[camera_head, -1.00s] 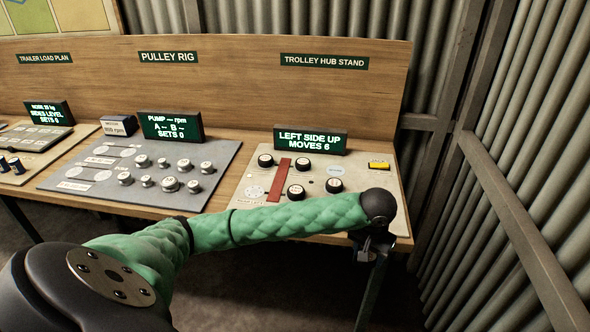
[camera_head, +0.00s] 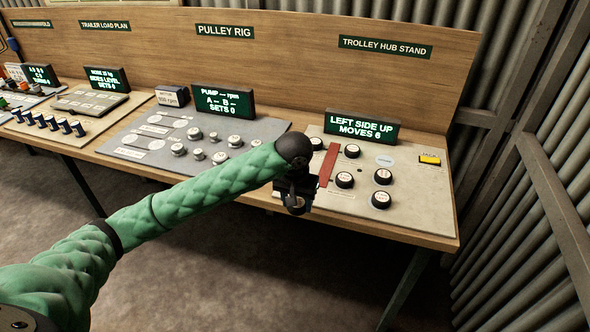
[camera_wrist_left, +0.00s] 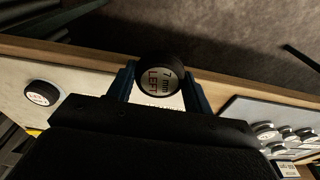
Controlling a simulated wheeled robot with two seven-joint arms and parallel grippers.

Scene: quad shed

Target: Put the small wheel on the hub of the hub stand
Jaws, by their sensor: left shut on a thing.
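The hub stand board (camera_head: 420,205) is a pale plate at the right end of the bench, with a red bar (camera_head: 329,165) and several black-rimmed wheels with pale faces, one near its front edge (camera_head: 381,200). My left gripper (camera_head: 297,206) is shut on a small wheel (camera_wrist_left: 160,78) with a black rim and a face reading "7 mm LEFT". It holds the wheel by the bench's front edge, near the board's front left corner. My arm hides the board's left part, and I cannot make out the hub. My right gripper is not in view.
A display (camera_head: 362,127) behind the board reads "LEFT SIDE UP, MOVES 6". A yellow block (camera_head: 430,160) sits at the board's right. The grey pulley board (camera_head: 140,152) with several knobs lies left. A corrugated wall (camera_head: 535,200) stands right. Open floor lies in front.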

